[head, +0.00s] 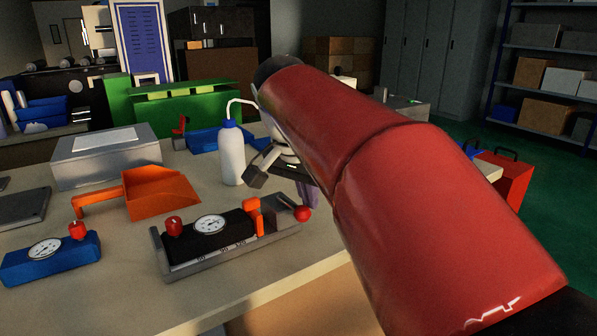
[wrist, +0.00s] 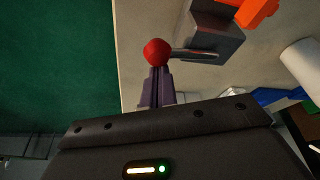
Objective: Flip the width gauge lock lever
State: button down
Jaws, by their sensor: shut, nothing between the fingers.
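The width gauge (head: 222,240) sits near the bench's front edge, with a black body, a white dial and a red knob on a grey base. Its lock lever is a metal rod ending in a red ball (head: 302,214) at the right end. In the wrist view the rod (wrist: 198,54) points left from a dark block to the red ball (wrist: 156,52). My gripper (wrist: 156,74) has purple fingers, shut and empty, with their tips right at the ball; I cannot tell whether they touch. In the head view the fingers (head: 307,194) show just behind the ball, partly hidden by my arm.
An orange block (head: 253,214) stands beside the lever. A white bottle (head: 231,155), orange scoop (head: 160,192), blue gauge (head: 50,258) and grey box (head: 105,158) share the bench (head: 110,285). The green floor (wrist: 55,60) lies open beyond the bench edge.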

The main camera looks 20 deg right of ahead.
jog(key=shift+a, duration=0.15)
dwell(0.6)
notch_tip(320, 180, up, 10)
jog(key=p, duration=0.2)
jog(key=shift+d+p, duration=0.2)
jog(key=shift+p, duration=0.1)
dwell(0.4)
jog(key=s+a+f+n+t+y, duration=0.1)
jog(key=s+a+f+n, duration=0.1)
jog(key=f, duration=0.5)
jog(key=s+a+f+n+t+y, duration=0.1)
jog(key=s+a+f+n, duration=0.1)
jog(key=s+f+n, duration=0.3)
jog(key=s+a+f+n+t+y, duration=0.1)
jog(key=s+a+f+n, duration=0.1)
jog(key=s+f+n, duration=0.2)
jog(key=s+f, duration=0.3)
jog(key=f, duration=0.4)
jog(key=shift+a, duration=0.35)
